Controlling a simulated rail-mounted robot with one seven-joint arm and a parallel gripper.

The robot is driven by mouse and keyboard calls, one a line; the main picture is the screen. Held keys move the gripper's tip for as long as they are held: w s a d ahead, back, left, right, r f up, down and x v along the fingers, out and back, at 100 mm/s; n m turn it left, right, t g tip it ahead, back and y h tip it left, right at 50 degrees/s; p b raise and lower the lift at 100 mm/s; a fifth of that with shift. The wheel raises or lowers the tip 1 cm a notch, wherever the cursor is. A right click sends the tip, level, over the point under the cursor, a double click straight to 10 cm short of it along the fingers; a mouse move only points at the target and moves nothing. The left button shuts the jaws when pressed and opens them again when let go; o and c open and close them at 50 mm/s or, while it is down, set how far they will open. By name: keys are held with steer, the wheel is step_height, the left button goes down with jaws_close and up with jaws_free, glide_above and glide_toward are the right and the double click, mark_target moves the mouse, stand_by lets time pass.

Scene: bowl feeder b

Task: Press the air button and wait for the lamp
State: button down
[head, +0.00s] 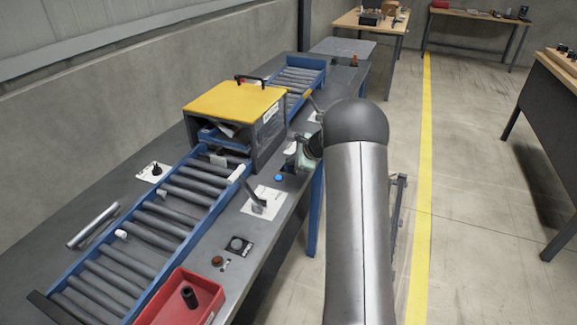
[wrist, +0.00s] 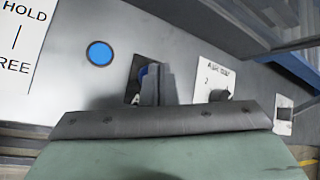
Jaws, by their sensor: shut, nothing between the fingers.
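In the head view my gripper (head: 291,166) is small and partly hidden by my arm.
A white plate with a black knob (wrist: 222,95) stands right of the fingers. A HOLD/FREE plate (head: 263,201) with a lever is nearer. The yellow-topped box (head: 235,99) spans the roller conveyor (head: 150,225). A red tray (head: 205,298) sits in front. Aisle floor lies right.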

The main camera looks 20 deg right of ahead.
mark_target(291, 167)
steer(key=shift+r, duration=0.55)
steer(key=shift+r+p, duration=1.9)
steer(key=shift+r, duration=0.65)
